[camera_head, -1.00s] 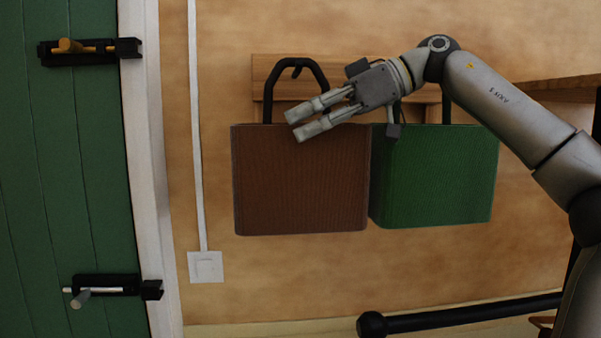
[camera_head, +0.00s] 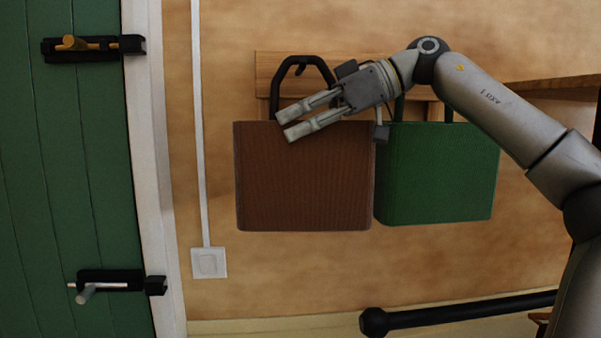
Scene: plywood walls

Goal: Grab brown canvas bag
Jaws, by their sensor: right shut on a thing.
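The brown canvas bag (camera_head: 303,185) hangs by a black handle (camera_head: 276,88) in front of a wooden rail on the wall. My right gripper (camera_head: 283,126) reaches in from the right across the bag's top edge, its two fingers pointing left and slightly down. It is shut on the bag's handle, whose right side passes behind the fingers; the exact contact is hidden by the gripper. The bag hangs upright. My left gripper is not in view.
A green bag (camera_head: 437,175) hangs close beside the brown one on the right. The wooden rail (camera_head: 262,72) is behind them. A green door (camera_head: 60,170) with two bolts is at left, a wall switch (camera_head: 209,263) below. A black bar (camera_head: 455,311) lies at lower right.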

